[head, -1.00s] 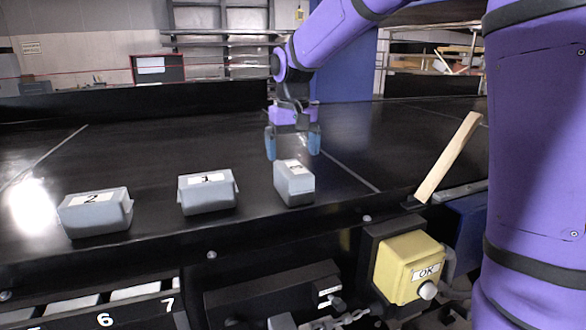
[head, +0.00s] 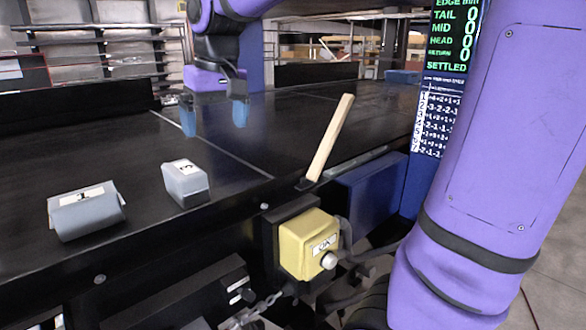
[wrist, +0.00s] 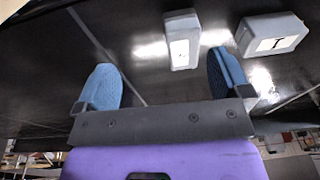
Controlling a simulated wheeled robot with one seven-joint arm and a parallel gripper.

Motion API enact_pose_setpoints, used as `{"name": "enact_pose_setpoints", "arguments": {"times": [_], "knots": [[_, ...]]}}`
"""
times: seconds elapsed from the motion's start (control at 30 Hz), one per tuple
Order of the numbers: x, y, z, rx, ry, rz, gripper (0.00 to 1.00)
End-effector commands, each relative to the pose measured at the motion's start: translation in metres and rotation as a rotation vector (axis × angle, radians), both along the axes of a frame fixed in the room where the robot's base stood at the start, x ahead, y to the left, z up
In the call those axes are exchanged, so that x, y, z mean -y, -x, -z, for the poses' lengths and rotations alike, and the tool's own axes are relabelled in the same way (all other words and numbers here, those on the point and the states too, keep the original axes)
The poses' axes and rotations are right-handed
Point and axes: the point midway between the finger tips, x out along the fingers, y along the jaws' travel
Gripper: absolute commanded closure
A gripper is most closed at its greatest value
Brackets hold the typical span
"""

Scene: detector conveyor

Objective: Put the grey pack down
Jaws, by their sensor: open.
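A grey pack (head: 185,183) with a white label stands on the black conveyor near its front edge. It also shows in the wrist view (wrist: 182,42), ahead of the fingers and between their lines. My gripper (head: 214,116) is open and empty, with its blue fingers above the belt, behind and a little right of this pack in the head view. The fingers show apart in the wrist view (wrist: 162,76). A second grey pack (head: 87,210) lies to the left; it also shows at the right of the wrist view (wrist: 272,35).
A wooden stick (head: 330,138) rises at a slant from the conveyor's front edge. A yellow button box (head: 307,245) is mounted below that edge. A dark display (head: 447,70) with figures stands at the right. The belt behind the packs is clear.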

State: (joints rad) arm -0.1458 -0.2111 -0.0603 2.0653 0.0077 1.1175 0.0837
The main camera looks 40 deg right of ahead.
Motion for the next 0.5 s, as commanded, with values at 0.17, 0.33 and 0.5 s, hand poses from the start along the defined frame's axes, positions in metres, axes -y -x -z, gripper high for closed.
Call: {"name": "enact_pose_setpoints", "arguments": {"times": [0.17,0.33,0.5], "knots": [[0.014,0.061,0.001,0.092,-0.003,0.003,0.04],[0.023,0.114,0.014,0.176,0.004,0.006,0.04],[0.028,0.155,0.032,0.245,0.018,0.006,0.04]]}}
